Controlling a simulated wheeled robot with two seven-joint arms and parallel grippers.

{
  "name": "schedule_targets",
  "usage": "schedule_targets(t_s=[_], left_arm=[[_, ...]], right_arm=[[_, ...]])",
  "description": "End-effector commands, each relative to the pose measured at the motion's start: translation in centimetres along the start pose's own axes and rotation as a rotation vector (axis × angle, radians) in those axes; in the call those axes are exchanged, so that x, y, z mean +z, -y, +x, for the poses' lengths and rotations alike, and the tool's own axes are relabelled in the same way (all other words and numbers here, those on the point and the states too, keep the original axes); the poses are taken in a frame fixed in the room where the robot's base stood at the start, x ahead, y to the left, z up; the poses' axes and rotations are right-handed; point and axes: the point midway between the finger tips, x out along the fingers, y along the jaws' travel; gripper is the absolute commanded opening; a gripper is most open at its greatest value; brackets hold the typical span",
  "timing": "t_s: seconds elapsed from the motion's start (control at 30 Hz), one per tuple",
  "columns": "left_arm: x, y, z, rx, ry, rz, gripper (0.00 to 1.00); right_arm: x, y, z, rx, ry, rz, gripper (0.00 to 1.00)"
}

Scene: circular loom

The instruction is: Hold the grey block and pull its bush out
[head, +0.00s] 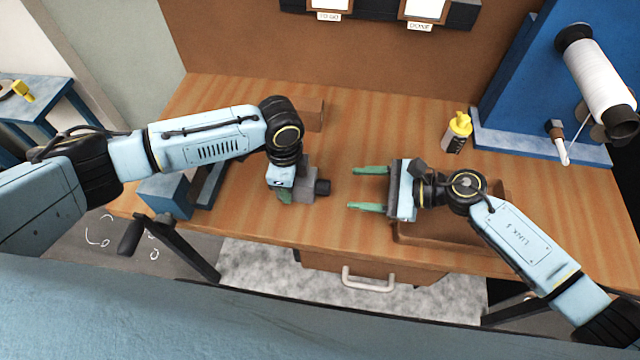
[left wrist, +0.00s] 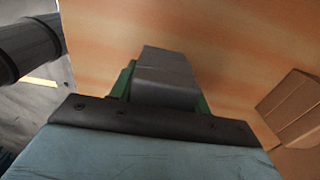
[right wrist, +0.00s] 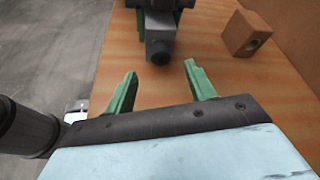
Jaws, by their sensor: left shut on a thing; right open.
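The grey block (head: 304,184) is held by my left gripper (head: 284,194) above the wooden bench, left of centre in the head view. In the left wrist view the grey block (left wrist: 165,78) sits between the green fingers. The dark round bush (head: 322,187) sticks out of the block's right side. In the right wrist view the bush (right wrist: 159,52) faces me, beyond the fingertips. My right gripper (head: 369,188) is open and empty to the right of the bush, its fingers pointing at it with a gap between.
A brown block with a hole (right wrist: 245,33) stands on the bench (head: 400,130). A brown tray (head: 440,238) lies under my right arm. A yellow-capped bottle (head: 457,133) stands at the back right, near the blue stand (head: 530,80) with a white spool (head: 598,75).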

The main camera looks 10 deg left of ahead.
Motion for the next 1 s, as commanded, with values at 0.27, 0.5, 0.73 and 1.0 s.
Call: schedule_targets(t_s=[0.27, 0.5, 0.73, 1.0], left_arm=[[0.0, 0.1, -0.1, -0.002, -0.002, 0.0, 0.11], [0.0, 0.1, -0.1, -0.002, -0.001, 0.0, 0.11], [0.0, 0.1, -0.1, -0.002, -0.001, 0.0, 0.11], [-0.1, 0.1, -0.1, -0.002, -0.002, 0.0, 0.11]], right_arm=[[0.1, 0.0, 4.2, 0.0, 0.001, 0.0, 0.55], [0.1, 0.0, 6.7, -0.001, 0.001, 0.0, 0.55], [0.0, 0.0, 7.5, 0.0, 0.0, -0.001, 0.55], [0.0, 0.0, 7.5, 0.0, -0.001, -0.001, 0.48]])
